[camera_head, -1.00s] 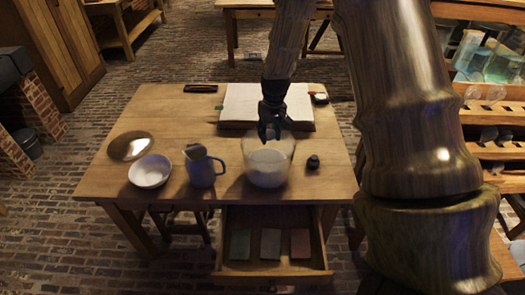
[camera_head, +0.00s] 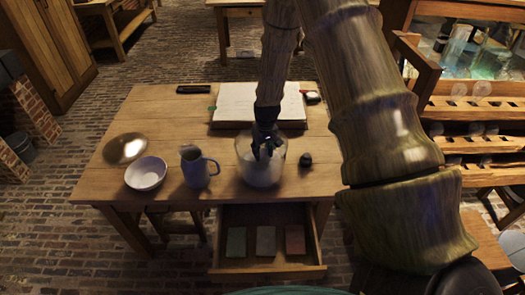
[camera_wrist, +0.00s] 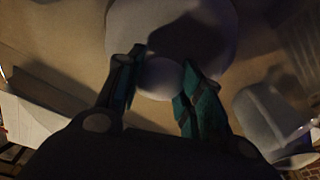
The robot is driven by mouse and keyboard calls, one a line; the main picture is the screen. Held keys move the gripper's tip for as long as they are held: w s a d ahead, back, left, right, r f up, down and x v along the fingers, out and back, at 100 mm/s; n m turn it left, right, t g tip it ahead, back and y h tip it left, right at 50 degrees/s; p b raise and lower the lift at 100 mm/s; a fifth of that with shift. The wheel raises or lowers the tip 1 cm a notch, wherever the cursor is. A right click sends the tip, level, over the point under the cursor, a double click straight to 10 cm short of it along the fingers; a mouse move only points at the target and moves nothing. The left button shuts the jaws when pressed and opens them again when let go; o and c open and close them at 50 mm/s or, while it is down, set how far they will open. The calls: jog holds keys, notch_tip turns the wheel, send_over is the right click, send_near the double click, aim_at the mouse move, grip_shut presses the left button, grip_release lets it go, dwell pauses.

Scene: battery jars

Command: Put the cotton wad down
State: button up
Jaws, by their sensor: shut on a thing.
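A glass jar (camera_head: 244,171) with pale contents stands at the front of the wooden table. My gripper (camera_head: 263,154) points down at the jar's mouth in the head view; I cannot tell exactly how deep its tips are. In the wrist view, my gripper (camera_wrist: 162,82) is shut on a pale rounded cotton wad (camera_wrist: 160,77) between its teal fingers. Below it lies a round whitish surface, partly shadowed, probably the jar's contents. In the head view the wad is hidden by the fingers and dim light.
A blue-grey jug (camera_head: 196,170) and a white bowl (camera_head: 146,174) stand left of the jar, near a round brass-coloured disc (camera_head: 124,149). A small dark object (camera_head: 305,160) is close on the right. An open book (camera_head: 238,103) lies behind. The drawer (camera_head: 266,272) is open in front.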

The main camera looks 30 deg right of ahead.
jog(key=shift+f, duration=0.25)
jog(key=shift+f, duration=0.1)
jog(key=shift+f, duration=0.15)
jog(key=shift+s+a+f, duration=0.1)
jog(key=shift+s, duration=0.05)
jog(key=shift+s+f+b, duration=0.2)
jog(key=shift+f+b, duration=0.05)
jog(key=shift+b, duration=0.05)
jog(key=o, duration=0.9)
jog(key=shift+a+f, duration=0.1)
jog(key=shift+c, duration=0.2)
jog(key=shift+o, duration=0.6)
jog(key=shift+w+f, duration=0.1)
jog(key=shift+f, duration=0.1)
jog(key=shift+r, duration=0.1)
